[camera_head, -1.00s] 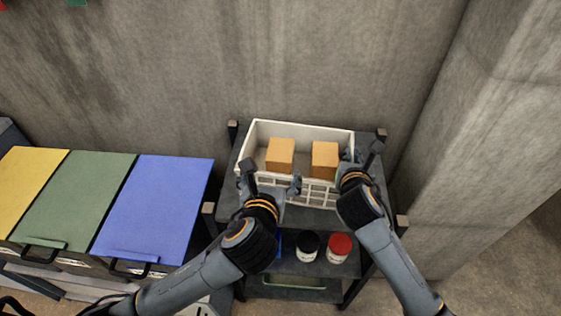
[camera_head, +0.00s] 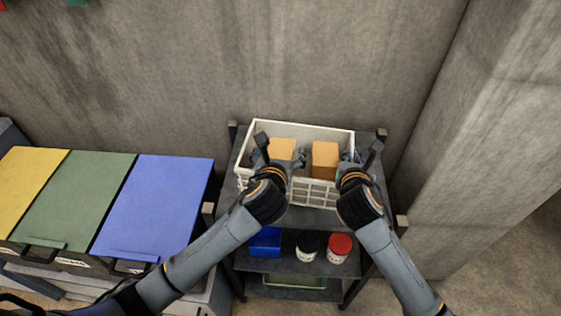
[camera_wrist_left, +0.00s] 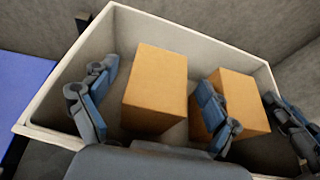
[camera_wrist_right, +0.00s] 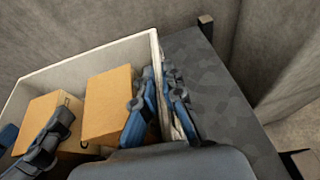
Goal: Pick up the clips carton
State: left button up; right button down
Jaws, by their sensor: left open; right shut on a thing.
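Two plain orange-brown cartons stand in a white crate (camera_head: 262,123), a left carton (camera_head: 282,148) and a right carton (camera_head: 325,158); I cannot read which is the clips carton. My left gripper (camera_head: 279,157) is open inside the crate. In the left wrist view its fingers are on either side of the left carton (camera_wrist_left: 157,85), with a gap at the left finger; the right finger sits between the two cartons. My right gripper (camera_head: 356,157) is shut on the crate's right wall, one finger inside beside the right carton (camera_wrist_right: 107,105) and one outside.
The crate sits on the top of a dark shelf rack (camera_head: 233,170) against a concrete wall. A lower shelf holds a blue bin (camera_head: 265,243), a dark-lidded jar (camera_head: 308,246) and a red-lidded jar (camera_head: 340,247). Bins with yellow, green and blue lids (camera_head: 155,210) stand at left.

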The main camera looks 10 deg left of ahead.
pick_arm(q)
jog(key=shift+c, duration=0.4)
grip_shut()
jog(key=shift+r, duration=0.15)
notch_tip(320, 180, up, 10)
pick_arm(e)
jog(key=c, duration=1.4)
grip_release()
